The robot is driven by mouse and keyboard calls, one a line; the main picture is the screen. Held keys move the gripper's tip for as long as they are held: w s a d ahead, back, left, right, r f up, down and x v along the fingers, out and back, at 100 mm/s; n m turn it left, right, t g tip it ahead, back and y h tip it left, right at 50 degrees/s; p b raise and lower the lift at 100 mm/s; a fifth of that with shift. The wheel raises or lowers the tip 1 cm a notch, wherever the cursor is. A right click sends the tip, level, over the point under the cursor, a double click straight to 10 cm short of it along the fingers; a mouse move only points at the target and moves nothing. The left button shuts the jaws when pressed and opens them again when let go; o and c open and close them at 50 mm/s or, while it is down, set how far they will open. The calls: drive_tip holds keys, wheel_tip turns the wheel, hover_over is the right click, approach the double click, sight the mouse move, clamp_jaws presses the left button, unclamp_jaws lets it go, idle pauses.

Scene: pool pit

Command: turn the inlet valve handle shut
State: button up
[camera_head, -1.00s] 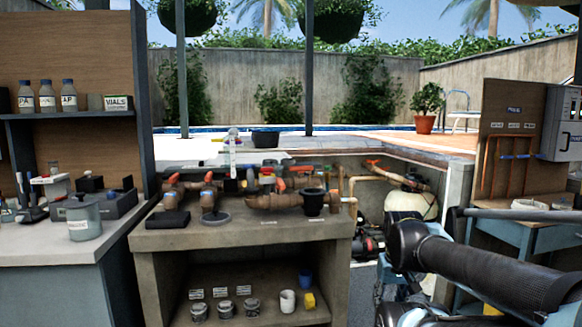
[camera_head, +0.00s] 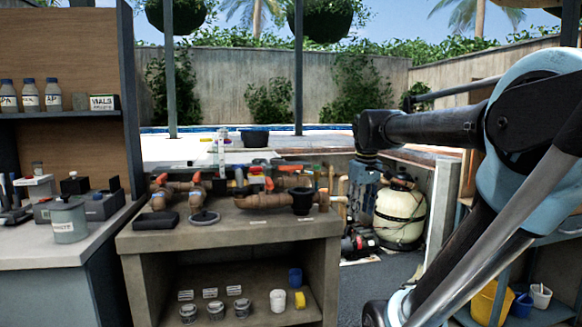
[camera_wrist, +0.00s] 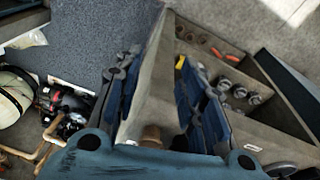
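Brown pipework with red and orange valve handles (camera_head: 196,178) lies on top of the concrete bench (camera_head: 230,242). No label shows which handle is the inlet valve's. The orange-red handle on the pipe above the cream filter tank (camera_head: 400,212) is hidden behind my arm. My gripper (camera_head: 362,190) hangs pointing down, right of the bench and left of the tank. In the wrist view my gripper (camera_wrist: 160,82) has its two blue fingers spread, with nothing held. The bench side and a brown pipe end (camera_wrist: 150,133) show between and below them.
A black pump (camera_head: 358,242) sits low beside the tank. A black cup (camera_head: 302,200) stands at the bench's right end. A yellow bucket (camera_head: 487,300) is at right. Grey floor between is clear.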

drive_tip(key=w+a+r+n, duration=0.3)
drive_tip(key=w+a+r, duration=0.1)
drive_tip(key=w+r, duration=0.65)
wheel_tip(320, 180, up, 13)
drive_tip(key=n+g, duration=0.2)
drive_tip(key=n, duration=1.1)
hover_over(290, 169)
drive_tip(key=w, duration=0.1)
wheel_tip(290, 169, down, 17)
drive_tip(key=shift+w+r, duration=0.1)
clamp_jaws()
